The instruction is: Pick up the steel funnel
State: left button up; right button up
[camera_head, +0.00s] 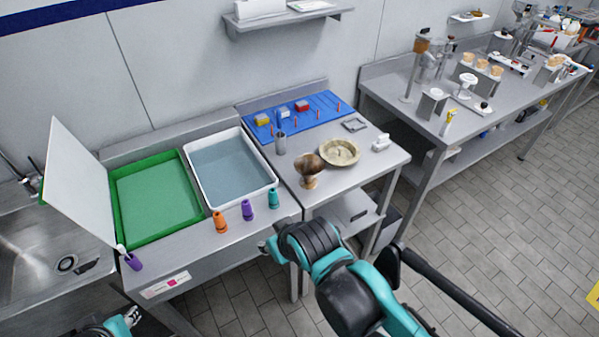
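No plainly steel-coloured funnel stands out. A brown, flared, funnel-like object (309,168) stands near the front of the middle steel table; I cannot tell whether it is the steel funnel. A slim grey metal cylinder (280,144) stands behind it to the left. My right arm reaches in from the lower right. Its gripper end (268,246) is in front of the table edge, below and apart from the brown object, and its fingers are mostly hidden. My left gripper (132,316) is at the bottom left, small and partly cut off, apart from the tables.
A tan bowl (340,154) sits right of the brown object. A blue mat (330,111) with small items lies behind. Left are a white tray (271,178), a green tray (119,205) and small orange (220,223), purple (247,210) and teal (273,199) cones.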

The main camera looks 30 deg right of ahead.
aim_at(309, 166)
jog(key=i+z, duration=0.2)
jog(key=z, duration=0.55)
